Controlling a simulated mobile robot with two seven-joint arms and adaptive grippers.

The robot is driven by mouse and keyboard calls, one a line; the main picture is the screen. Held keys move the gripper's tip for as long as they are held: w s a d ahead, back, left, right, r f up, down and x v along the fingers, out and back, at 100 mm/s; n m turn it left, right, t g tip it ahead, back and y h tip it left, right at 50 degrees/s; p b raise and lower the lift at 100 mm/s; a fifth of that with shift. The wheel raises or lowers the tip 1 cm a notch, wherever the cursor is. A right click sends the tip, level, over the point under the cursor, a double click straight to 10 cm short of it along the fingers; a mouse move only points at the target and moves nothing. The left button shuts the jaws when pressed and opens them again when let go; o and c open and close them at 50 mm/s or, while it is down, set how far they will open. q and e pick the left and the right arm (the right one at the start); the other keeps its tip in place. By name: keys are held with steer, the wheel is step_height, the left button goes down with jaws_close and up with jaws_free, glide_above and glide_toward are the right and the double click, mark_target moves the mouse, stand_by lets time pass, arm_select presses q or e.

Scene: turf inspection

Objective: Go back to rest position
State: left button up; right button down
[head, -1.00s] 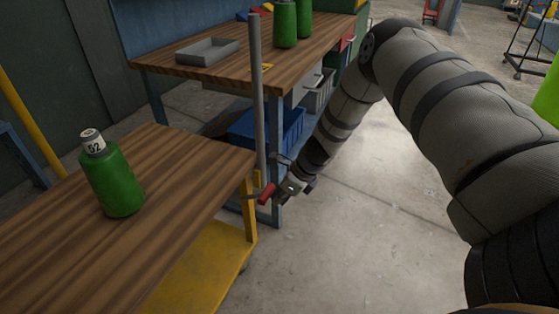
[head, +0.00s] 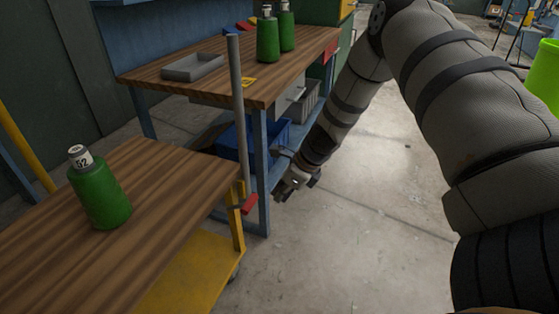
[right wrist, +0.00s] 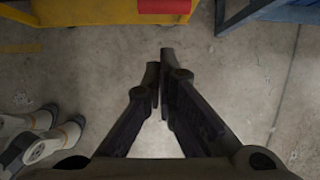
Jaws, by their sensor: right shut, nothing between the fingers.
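My right gripper (head: 285,190) hangs low over the concrete floor, to the right of the workbench leg. In the right wrist view its fingers (right wrist: 160,65) come together at the tips with nothing between them. My right arm (head: 440,80) reaches in from the right side of the head view. My left gripper does not show in either view.
A cart with a wooden top (head: 40,220) carries a green bottle (head: 100,195) marked 52 or 92. A grey pole (head: 237,110) stands at its corner. A workbench (head: 220,85) holds a grey tray (head: 192,66) and green bottles (head: 268,40).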

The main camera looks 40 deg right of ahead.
steer(key=shift+f, duration=0.1)
stand_by(0.3)
steer(key=s+a+f+n+g+h+p, duration=0.1)
steer(key=s+a+f+n+g, duration=0.25)
steer(key=s+n, duration=0.45)
steer(key=s+a+f+n+g+h, duration=0.15)
steer(key=s+a+f+n, duration=0.3)
steer(key=s, duration=0.55)
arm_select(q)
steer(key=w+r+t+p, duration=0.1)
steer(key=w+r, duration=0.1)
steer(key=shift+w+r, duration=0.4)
arm_select(e)
steer(key=s+a+n, duration=0.3)
steer(key=s+n, duration=0.3)
steer(key=s, duration=0.1)
steer(key=s+a+r+n+g, duration=0.1)
steer(key=s+a+n, duration=0.3)
steer(key=s+n, duration=0.2)
steer(key=s+a+n+g, duration=0.1)
steer(key=s+a+n, duration=0.2)
steer(key=s+n, duration=0.3)
steer(key=shift+s+a+r+y, duration=0.25)
steer(key=shift+s+y, duration=0.1)
steer(key=shift+s, duration=0.65)
